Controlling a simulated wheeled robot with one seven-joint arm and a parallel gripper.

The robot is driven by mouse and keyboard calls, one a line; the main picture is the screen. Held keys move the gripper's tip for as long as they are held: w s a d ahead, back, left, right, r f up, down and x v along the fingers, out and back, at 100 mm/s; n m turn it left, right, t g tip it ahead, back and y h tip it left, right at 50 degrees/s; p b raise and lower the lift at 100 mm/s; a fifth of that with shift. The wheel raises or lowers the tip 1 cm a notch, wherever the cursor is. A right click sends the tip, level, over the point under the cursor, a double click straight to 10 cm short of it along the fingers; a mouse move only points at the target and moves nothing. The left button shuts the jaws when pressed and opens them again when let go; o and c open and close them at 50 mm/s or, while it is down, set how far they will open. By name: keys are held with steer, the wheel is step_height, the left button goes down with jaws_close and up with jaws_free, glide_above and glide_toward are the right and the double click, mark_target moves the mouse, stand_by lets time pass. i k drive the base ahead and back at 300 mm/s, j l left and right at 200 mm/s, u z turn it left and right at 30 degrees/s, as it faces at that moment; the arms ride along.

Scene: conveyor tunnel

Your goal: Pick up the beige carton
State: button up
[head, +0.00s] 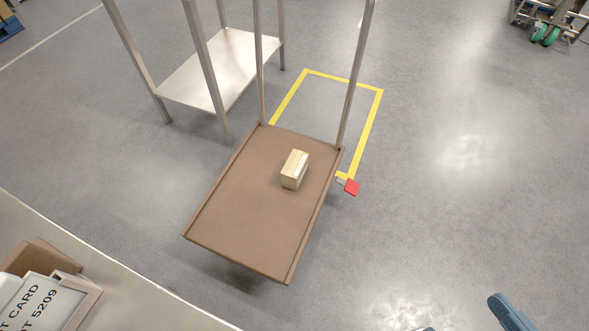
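The beige carton (293,171) is a small box with a pale strip on its upper face. It sits on the brown deck of a cart (235,215), right of the deck's middle and toward its far end. Nothing covers or touches it from above. My gripper does not show in the head view. A blue-grey piece (510,313) at the bottom right edge looks like part of my arm, clear of the cart.
Two metal posts (353,80) rise from the cart's far end. A metal shelf frame (222,70) stands behind left. A pale surface (105,285) with cardboard boxes and a sign fills the lower left.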

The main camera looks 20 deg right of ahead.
mark_target(292, 174)
steer(key=i+l+u, duration=0.2)
steer(key=i+l, duration=0.2)
steer(key=l, duration=0.2)
steer(key=i+l+u, duration=0.2)
steer(key=i+l, duration=0.15)
steer(key=i, duration=0.15)
